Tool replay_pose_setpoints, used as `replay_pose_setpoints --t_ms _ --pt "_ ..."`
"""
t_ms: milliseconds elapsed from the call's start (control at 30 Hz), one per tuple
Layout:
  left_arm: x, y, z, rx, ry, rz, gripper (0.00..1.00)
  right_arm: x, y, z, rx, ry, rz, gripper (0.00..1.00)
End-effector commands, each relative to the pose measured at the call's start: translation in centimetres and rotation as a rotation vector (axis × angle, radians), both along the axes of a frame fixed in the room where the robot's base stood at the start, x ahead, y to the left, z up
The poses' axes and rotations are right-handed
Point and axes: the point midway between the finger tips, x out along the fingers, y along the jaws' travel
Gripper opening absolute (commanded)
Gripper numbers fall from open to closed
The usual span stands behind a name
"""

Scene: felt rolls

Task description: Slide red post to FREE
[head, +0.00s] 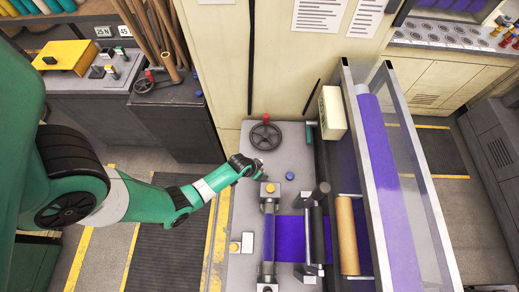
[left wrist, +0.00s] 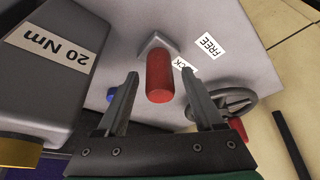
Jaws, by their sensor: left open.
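The red post (left wrist: 160,76) stands up from a small grey square base on the grey panel (left wrist: 110,30) in the left wrist view. My left gripper (left wrist: 159,73) is open, with one finger on each side of the post in the picture and visible gaps to both. I cannot tell how deep the post sits between the fingers. A white FREE label (left wrist: 208,45) lies to the right, beyond the right fingertip. A second label (left wrist: 183,64), ending in "CK", is closer to the post and partly hidden.
A dark handwheel (head: 265,136) with a red knob is just behind the gripper. A grey block marked 20 Nm (left wrist: 45,50) rises at the left of the wrist view. A blue button (head: 290,176), rollers and purple felt (head: 290,238) lie to the right and front.

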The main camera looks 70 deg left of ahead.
Motion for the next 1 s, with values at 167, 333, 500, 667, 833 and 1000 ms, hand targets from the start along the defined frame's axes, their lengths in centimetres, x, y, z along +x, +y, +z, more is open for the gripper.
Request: replay_pose_setpoints --t_ms 167,333,500,667,833,1000 --pt "-0.03 -0.01 0.02 0.000 0.000 0.000 0.45 -0.01 0.00 0.04 0.000 0.000 0.000 0.50" --pt "-0.04 -0.02 0.02 0.000 0.000 0.000 0.15 0.00 0.00 0.03 0.000 0.000 0.000 0.50" --pt "-0.04 -0.02 0.01 0.000 0.001 0.000 0.00 -0.01 0.00 0.02 0.000 0.000 0.000 0.50" --pt "-0.05 -0.02 0.00 0.000 0.001 0.000 0.00 0.00 0.00 0.01 0.000 0.000 0.000 0.50" --pt "-0.05 -0.02 0.00 0.000 0.001 0.000 0.00 0.00 0.00 0.01 0.000 0.000 0.000 0.50" --pt "-0.05 -0.02 0.00 0.000 0.001 0.000 0.00 0.00 0.00 0.01 0.000 0.000 0.000 0.50"
